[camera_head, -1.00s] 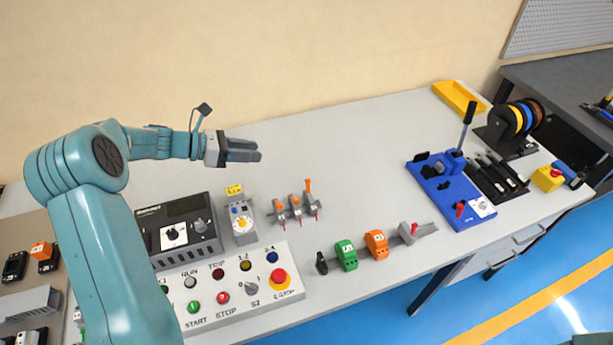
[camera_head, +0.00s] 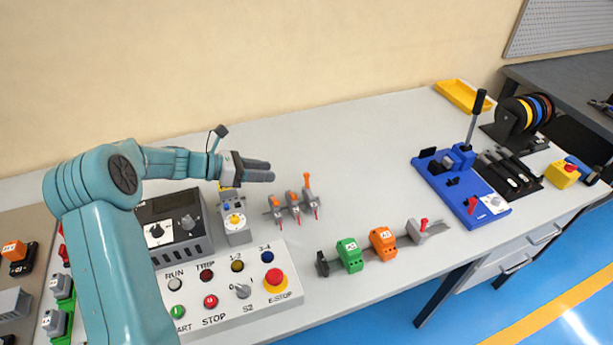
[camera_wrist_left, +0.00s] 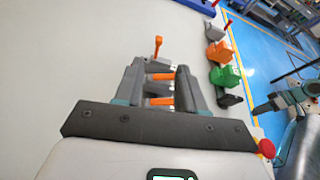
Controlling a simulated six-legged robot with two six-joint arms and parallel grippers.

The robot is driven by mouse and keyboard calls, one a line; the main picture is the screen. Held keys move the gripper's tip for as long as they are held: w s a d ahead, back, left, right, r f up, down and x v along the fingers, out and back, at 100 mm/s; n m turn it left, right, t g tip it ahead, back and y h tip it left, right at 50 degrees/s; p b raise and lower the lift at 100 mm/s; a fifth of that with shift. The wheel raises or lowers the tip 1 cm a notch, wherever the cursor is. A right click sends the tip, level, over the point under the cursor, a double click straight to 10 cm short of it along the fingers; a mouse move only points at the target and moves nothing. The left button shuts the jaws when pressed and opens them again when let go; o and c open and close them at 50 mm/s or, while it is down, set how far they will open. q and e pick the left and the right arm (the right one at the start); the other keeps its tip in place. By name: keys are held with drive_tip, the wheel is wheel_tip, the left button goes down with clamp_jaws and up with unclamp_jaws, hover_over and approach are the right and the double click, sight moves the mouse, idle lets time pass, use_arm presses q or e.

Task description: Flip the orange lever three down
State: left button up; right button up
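Three small grey connectors with orange levers stand in a row on the bench, right of the dial unit. The rightmost lever (camera_head: 307,181) stands upright; the middle lever (camera_head: 292,196) and left lever (camera_head: 276,203) look lower. My left gripper (camera_head: 272,171) is left of and above the row, its fingers apart and empty. In the left wrist view, the fingers of my left gripper (camera_wrist_left: 159,82) frame two orange levers (camera_wrist_left: 160,101) seen beyond them. The upright lever (camera_wrist_left: 158,46) shows past the fingertips. I see no contact.
A grey control panel (camera_head: 222,292) with buttons and a red stop knob lies in front. Green (camera_head: 350,258) and orange (camera_head: 383,244) blocks sit on a rail to the right. A blue bending tool (camera_head: 440,180) stands farther right. The bench behind the levers is clear.

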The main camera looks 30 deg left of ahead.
sight(306, 175)
use_arm(q)
drive_tip(key=p+x, duration=0.1)
drive_tip(key=x, duration=1.1)
drive_tip(key=shift+w+d+f, duration=0.15)
drive_tip(key=shift+w+f, duration=0.05)
drive_tip(key=shift+w, duration=0.05)
clamp_jaws()
